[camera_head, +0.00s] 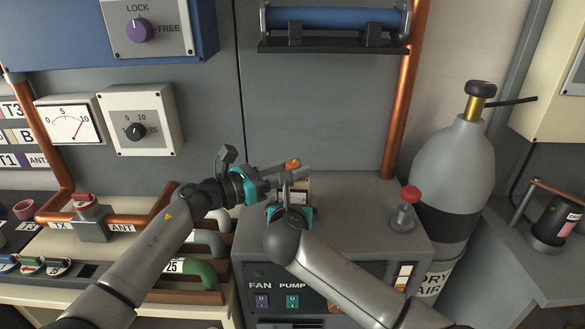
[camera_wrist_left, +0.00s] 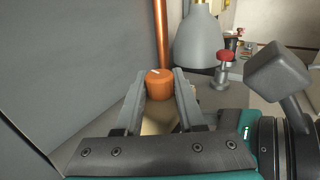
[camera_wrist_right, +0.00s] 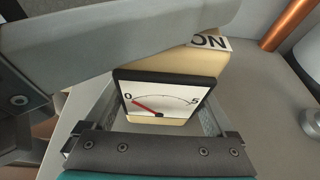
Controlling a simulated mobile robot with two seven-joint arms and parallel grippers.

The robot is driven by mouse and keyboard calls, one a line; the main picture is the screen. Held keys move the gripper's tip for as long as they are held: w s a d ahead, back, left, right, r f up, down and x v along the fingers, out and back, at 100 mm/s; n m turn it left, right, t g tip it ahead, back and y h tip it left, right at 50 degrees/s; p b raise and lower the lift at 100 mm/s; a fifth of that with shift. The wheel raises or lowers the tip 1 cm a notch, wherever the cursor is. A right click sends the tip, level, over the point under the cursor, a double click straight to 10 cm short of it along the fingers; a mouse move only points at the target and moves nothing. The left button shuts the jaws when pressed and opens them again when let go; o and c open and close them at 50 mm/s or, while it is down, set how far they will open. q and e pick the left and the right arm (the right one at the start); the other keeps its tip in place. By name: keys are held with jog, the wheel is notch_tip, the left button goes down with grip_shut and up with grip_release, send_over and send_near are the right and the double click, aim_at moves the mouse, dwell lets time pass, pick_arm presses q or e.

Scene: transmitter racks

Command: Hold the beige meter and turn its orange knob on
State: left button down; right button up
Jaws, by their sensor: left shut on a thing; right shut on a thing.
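The beige meter (camera_wrist_right: 165,94) stands upright on the grey cabinet top. In the right wrist view its white dial reads 0 to 5 with the red needle near 0, and an "ON" label (camera_wrist_right: 210,42) shows on top. My right gripper (camera_head: 291,186) is shut on the meter's body, a finger on each side. The orange knob (camera_wrist_left: 159,84) sits on the meter's top and has a small white mark. My left gripper (camera_head: 292,170) is shut on the knob from the left. In the head view the arms hide most of the meter.
A red-topped valve (camera_head: 405,208) stands on the cabinet top (camera_head: 365,215) to the right, with a grey gas cylinder (camera_head: 452,165) behind it. A copper pipe (camera_head: 402,100) rises at the back. FAN and PUMP switches (camera_head: 292,301) are on the cabinet front. The cabinet's right half is mostly clear.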

pick_arm(q)
jog(key=shift+w+a+m+g+h, duration=0.15)
jog(key=shift+m+g+h, duration=0.55)
jog(key=shift+m+g, duration=0.65)
jog(key=shift+f+m+g+h, duration=0.1)
jog(key=shift+m+g+h, duration=0.3)
jog(key=shift+g, duration=0.85)
jog(key=shift+m+g, duration=0.35)
jog(key=shift+g, duration=0.15)
jog(key=c, duration=0.5)
grip_release()
jog(key=s+a, duration=0.2)
jog(key=a, duration=0.9)
jog(key=shift+s+a, duration=0.25)
jog(key=shift+a, duration=0.1)
